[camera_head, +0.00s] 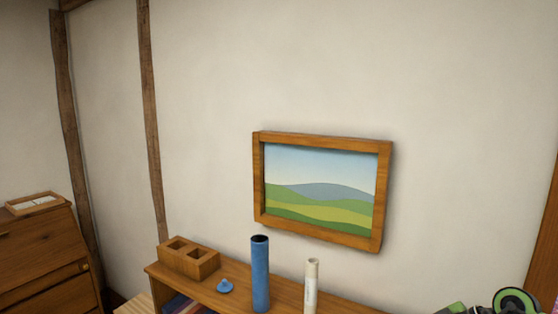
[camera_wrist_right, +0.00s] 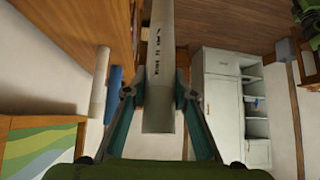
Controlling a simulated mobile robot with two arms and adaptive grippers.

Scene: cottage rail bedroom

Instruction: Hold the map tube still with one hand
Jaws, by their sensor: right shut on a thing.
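A blue tube (camera_head: 260,275), probably the map tube, stands upright on the wooden shelf (camera_head: 235,296) in the head view. Its top is open and dark inside; its lower end is cut off. A small blue cap (camera_head: 225,286) lies on the shelf to its left. A pale slim tube (camera_head: 312,287) stands to its right. In the right wrist view, my right gripper (camera_wrist_right: 154,94) is shut on a pale grey tube with dark printed marks (camera_wrist_right: 160,45). The blue tube (camera_wrist_right: 113,92) shows to its left, apart from the fingers. My left gripper is not seen.
A wooden block with two square openings (camera_head: 189,258) stands at the shelf's left end. A framed landscape picture (camera_head: 385,185) is on the wall above. A wooden cabinet (camera_head: 40,255) stands at left. The wrist view shows a pale cabinet with open shelves (camera_wrist_right: 222,95).

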